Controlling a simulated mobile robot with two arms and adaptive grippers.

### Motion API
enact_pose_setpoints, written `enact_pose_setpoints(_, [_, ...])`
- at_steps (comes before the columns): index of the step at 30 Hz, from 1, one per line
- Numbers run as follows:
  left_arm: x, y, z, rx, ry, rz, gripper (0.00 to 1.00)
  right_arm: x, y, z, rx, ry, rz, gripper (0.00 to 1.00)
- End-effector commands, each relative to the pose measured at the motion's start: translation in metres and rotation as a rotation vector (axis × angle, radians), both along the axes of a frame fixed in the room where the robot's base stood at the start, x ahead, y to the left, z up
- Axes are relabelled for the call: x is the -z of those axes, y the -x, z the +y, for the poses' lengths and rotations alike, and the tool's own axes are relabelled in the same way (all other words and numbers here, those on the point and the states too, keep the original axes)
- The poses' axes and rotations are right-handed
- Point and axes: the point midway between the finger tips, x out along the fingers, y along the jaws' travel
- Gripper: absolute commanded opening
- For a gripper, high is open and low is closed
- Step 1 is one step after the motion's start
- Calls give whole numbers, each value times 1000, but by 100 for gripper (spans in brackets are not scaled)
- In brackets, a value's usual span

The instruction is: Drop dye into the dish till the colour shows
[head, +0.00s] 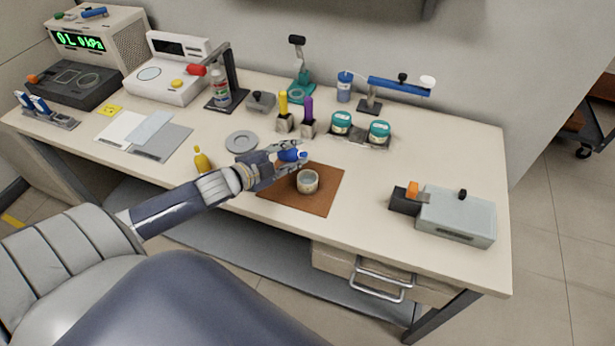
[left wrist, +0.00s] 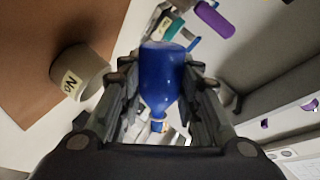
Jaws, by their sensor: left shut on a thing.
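The small round pale dish (head: 307,181) stands upright on a brown mat (head: 275,196); its inside shows no clear colour. It also shows in the left wrist view (left wrist: 90,70) with a label on its side. My left gripper (head: 296,156) is shut on a blue bottle (left wrist: 162,75), just behind and left of the dish and apart from it. The bottle (head: 289,155) lies between the fingers and looks tilted; its narrowing end is partly hidden. My right gripper is not in view.
A grey disc (head: 241,141) and a yellow bottle (head: 202,161) are left of the mat. Teal-lidded jars (head: 341,122) and yellow and purple-handled tools (head: 307,110) stand behind it. A grey box device (head: 456,216) is at right. The table between mat and box is clear.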

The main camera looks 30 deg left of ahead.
Motion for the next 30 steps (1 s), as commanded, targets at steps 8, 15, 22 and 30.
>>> enact_pose_setpoints(8, [-1,0,0,0,-17,-3,7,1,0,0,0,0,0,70])
enact_pose_setpoints(15, [-1,0,0,1,-32,-3,7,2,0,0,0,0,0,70])
enact_pose_setpoints(22, [-1,0,1,0,-45,-4,7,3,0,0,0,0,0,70])
enact_pose_setpoints(30, [-1,0,1,1,-61,-4,7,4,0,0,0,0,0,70])
